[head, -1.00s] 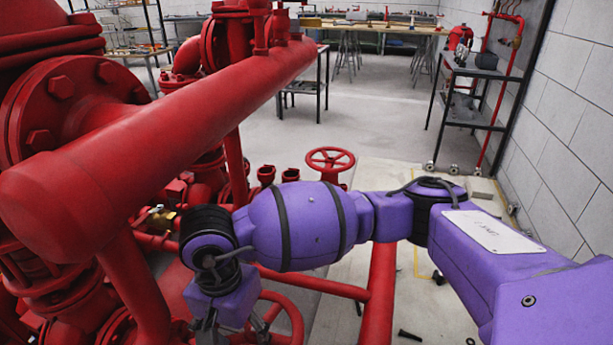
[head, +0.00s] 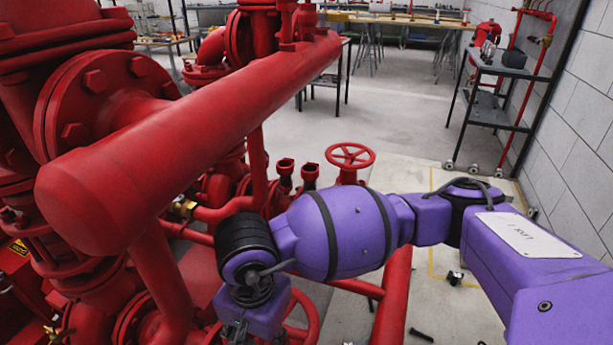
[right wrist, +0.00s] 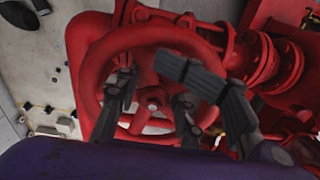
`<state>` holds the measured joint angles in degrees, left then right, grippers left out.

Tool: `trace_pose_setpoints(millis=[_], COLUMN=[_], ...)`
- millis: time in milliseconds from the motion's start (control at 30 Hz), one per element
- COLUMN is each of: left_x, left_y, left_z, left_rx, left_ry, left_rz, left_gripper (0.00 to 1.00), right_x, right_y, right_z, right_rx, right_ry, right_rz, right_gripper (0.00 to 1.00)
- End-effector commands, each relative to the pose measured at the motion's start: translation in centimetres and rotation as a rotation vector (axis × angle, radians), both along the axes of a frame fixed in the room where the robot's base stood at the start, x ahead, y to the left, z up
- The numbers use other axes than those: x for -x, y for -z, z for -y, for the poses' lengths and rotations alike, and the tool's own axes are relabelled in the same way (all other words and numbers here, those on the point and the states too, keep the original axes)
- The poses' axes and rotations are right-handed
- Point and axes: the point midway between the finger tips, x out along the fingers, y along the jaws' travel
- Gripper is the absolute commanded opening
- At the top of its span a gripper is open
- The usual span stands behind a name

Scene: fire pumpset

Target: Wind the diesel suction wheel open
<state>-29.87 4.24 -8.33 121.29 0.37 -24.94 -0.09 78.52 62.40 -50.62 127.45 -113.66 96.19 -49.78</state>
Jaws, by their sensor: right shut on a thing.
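A red handwheel (head: 311,318) shows at the bottom of the head view, partly hidden behind my purple right wrist. In the right wrist view a red handwheel (right wrist: 88,95) fills the middle, with its spokes and hub behind my fingers. My right gripper (right wrist: 152,82) has its dark fingers at this wheel, some reaching in past the rim, and is shut on it. In the head view the fingertips are cut off by the bottom edge. A second red handwheel (head: 350,155) stands farther back, clear of my arm. My left gripper is in neither view.
A thick red pipe (head: 190,125) runs across the left, above and beside my right wrist. A lower red pipe (head: 393,295) runs under my forearm. A dark shelf cart (head: 497,70) stands by the right wall. The floor behind the pumpset is open.

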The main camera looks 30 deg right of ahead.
Motion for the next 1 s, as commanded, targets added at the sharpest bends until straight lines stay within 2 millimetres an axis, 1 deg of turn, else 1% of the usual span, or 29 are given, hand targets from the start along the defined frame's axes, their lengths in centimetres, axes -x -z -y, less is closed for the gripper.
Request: trace_pose_setpoints(millis=[33, 233, 367, 467, 667, 700, 1000], left_x=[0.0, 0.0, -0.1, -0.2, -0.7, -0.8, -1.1], left_y=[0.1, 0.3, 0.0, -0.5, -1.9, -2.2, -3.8], left_z=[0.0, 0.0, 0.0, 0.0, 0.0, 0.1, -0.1], left_rx=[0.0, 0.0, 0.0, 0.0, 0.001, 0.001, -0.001], left_ry=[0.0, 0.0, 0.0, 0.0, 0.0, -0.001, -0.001], left_rz=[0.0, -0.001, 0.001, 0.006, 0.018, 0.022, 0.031], left_gripper=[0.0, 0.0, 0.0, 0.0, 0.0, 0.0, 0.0], right_x=[1.9, 1.4, 1.4, 1.3, 1.0, 1.0, 0.7], right_y=[0.7, 0.8, 0.3, -0.6, -3.1, -3.6, -6.6], right_z=[-0.9, -1.3, -1.3, -1.3, -1.4, -1.4, -1.0], right_rx=[-0.017, -0.018, -0.018, -0.018, -0.021, -0.021, -0.013], right_ry=[-0.024, -0.025, -0.025, -0.025, -0.025, -0.025, -0.02], right_rz=[-0.049, -0.05, -0.048, -0.046, -0.036, -0.034, -0.03], right_gripper=[0.04, 0.04, 0.04, 0.04, 0.06, 0.0, 0.0])
